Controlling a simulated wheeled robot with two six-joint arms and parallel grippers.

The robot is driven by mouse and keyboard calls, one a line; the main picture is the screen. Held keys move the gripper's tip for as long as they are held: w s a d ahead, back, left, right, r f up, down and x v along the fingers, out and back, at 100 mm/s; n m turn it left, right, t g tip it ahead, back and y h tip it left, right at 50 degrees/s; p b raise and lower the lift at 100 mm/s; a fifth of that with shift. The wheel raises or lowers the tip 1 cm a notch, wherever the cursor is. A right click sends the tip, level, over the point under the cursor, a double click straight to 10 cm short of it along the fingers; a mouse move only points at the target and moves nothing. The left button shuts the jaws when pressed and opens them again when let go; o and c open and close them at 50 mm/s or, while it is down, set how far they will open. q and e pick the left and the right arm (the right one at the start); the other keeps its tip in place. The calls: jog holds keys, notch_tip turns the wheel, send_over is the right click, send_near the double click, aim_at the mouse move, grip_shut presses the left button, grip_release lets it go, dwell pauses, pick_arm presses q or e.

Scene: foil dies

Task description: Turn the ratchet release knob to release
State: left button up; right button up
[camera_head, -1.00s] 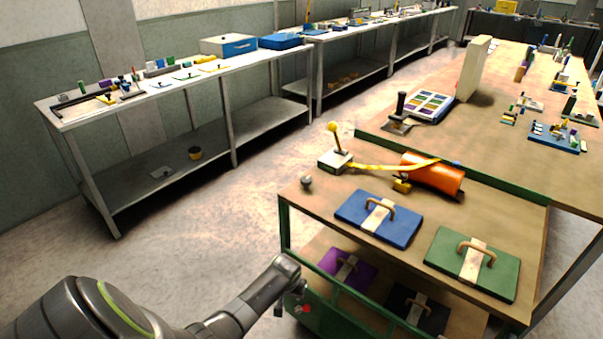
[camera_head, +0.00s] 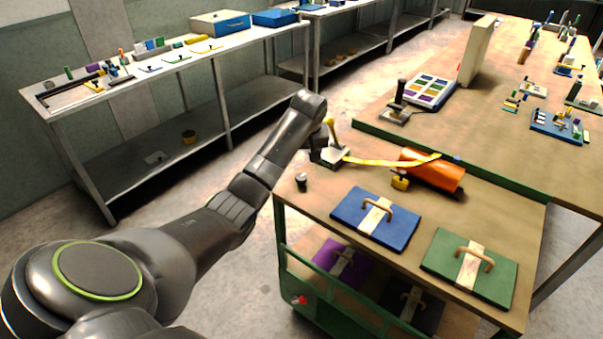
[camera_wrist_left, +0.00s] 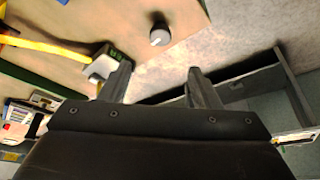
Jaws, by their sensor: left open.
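My arm partly hides the lever base in the head view.
A blue panel (camera_head: 358,226) and a green panel (camera_head: 450,268), each with a handle, lie on the cart top. A larger workbench (camera_head: 500,130) adjoins behind; floor lies open left of the cart.

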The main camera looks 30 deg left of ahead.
aim_at(301, 177)
pick_arm(q)
jog(key=x, duration=1.1)
jog(key=shift+a+f, duration=0.1)
jog(key=shift+f, duration=0.05)
jog(key=shift+w+a+f, duration=0.1)
jog(key=shift+w+f, duration=0.1)
jog(key=shift+f, duration=0.3)
jog(key=shift+w+a+f, duration=0.1)
jog(key=shift+f, duration=0.2)
pick_arm(e)
jog(key=shift+w+a, duration=0.25)
jog(key=shift+w, duration=0.1)
pick_arm(q)
jog(key=shift+c, duration=0.5)
pick_arm(e)
jog(key=shift+d, duration=0.15)
pick_arm(q)
jog(key=c, duration=0.9)
pick_arm(e)
jog(key=shift+r, duration=0.1)
